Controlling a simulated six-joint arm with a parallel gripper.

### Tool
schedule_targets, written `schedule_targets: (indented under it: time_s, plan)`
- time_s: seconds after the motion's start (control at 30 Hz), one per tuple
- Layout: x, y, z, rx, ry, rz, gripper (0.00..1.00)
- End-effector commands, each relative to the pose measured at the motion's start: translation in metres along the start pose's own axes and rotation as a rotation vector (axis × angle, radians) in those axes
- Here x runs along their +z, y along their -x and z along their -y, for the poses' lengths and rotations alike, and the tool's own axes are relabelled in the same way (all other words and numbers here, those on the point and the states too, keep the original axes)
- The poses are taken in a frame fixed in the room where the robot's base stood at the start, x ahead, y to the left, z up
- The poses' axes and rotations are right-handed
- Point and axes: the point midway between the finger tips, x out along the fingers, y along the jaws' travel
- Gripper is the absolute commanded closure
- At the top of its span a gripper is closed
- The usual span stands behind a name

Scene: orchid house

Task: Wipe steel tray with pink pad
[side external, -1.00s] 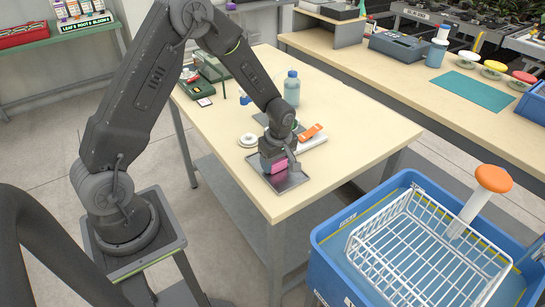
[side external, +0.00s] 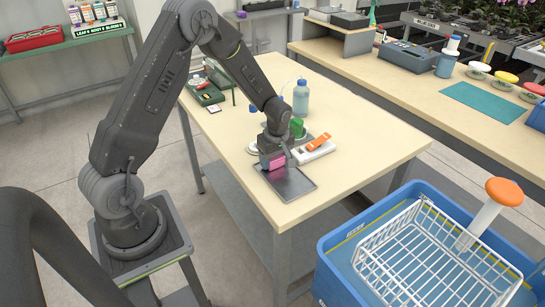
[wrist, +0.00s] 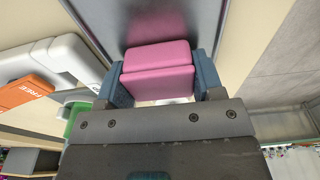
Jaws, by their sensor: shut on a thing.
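My gripper (side external: 273,152) is shut on the pink pad (side external: 271,161), with its fingers on the pad's two sides. In the wrist view the pad (wrist: 157,70) sits squarely between the blue-grey fingers (wrist: 160,82). The steel tray (side external: 294,183) lies flat near the table's front corner. The pad is at the tray's far end, low over it; I cannot tell whether it touches. The tray (wrist: 105,18) also shows in the wrist view, with a pink reflection beside the pad. The far part of the tray is hidden by my gripper.
Close beside the tray are a white object (side external: 316,153) with an orange piece (side external: 319,141) and a green item (side external: 297,128). A blue crate (side external: 345,238) with a white wire basket (side external: 430,262) is at the front right.

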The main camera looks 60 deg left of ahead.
Motion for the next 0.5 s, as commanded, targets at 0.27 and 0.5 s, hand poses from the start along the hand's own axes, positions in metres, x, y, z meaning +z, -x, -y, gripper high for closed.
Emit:
schedule_targets:
  time_s: [0.27, 0.5]
  plan:
    - [0.026, 0.003, 0.000, -0.001, -0.003, 0.000, 0.58]
    - [0.048, 0.006, 0.000, 0.000, -0.003, 0.000, 0.58]
